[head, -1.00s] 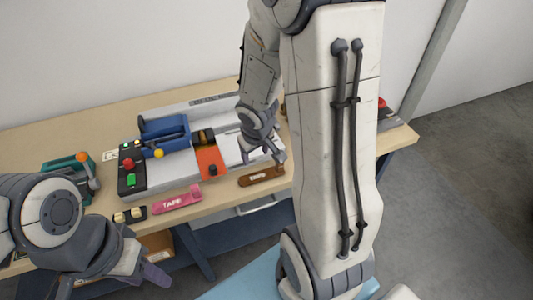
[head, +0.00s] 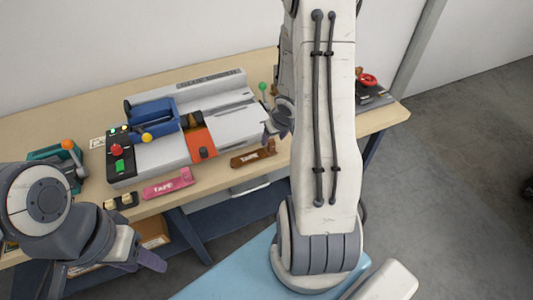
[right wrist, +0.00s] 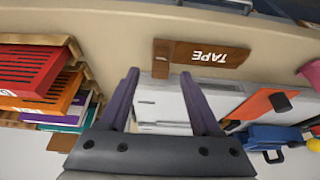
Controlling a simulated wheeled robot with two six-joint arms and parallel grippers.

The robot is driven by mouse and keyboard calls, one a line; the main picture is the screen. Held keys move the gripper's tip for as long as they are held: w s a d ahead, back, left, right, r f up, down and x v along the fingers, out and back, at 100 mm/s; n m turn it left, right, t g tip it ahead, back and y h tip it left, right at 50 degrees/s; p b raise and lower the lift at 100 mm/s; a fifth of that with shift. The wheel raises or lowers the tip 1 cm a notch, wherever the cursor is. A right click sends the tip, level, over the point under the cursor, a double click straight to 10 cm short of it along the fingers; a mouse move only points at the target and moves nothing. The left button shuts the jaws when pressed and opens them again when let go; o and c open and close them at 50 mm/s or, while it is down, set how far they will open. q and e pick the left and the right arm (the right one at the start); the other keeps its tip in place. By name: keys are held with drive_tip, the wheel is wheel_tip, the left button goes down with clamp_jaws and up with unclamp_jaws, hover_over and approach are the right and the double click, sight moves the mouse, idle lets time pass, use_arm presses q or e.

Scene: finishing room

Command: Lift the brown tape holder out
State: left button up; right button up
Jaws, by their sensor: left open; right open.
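The brown tape holder (head: 254,154), marked TAPE, lies at the front edge of the workbench, right of the pink tape holder (head: 168,184). In the right wrist view the brown tape holder (right wrist: 205,54) shows upside down, beyond and mostly right of my fingertips, apart from them. My right gripper (head: 272,128) is open and empty above the bench just behind the brown holder, partly hidden by my arm. It also shows in the right wrist view (right wrist: 162,76) with its fingers spread. My left gripper (head: 108,268) is open and empty at the lower left, in front of the bench.
A grey machine (head: 222,132) with a blue clamp (head: 160,118) and an orange plate (head: 200,143) stands behind the tape holders. A green-knobbed lever (head: 263,88) is near my right arm.

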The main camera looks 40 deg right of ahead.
sight(272, 140)
drive_tip(key=b+x, duration=0.1)
drive_tip(key=x, duration=0.3)
drive_tip(key=shift+b, duration=0.4)
drive_tip(key=shift+w, duration=0.1)
clamp_jaws()
drive_tip(key=shift+r, duration=0.15)
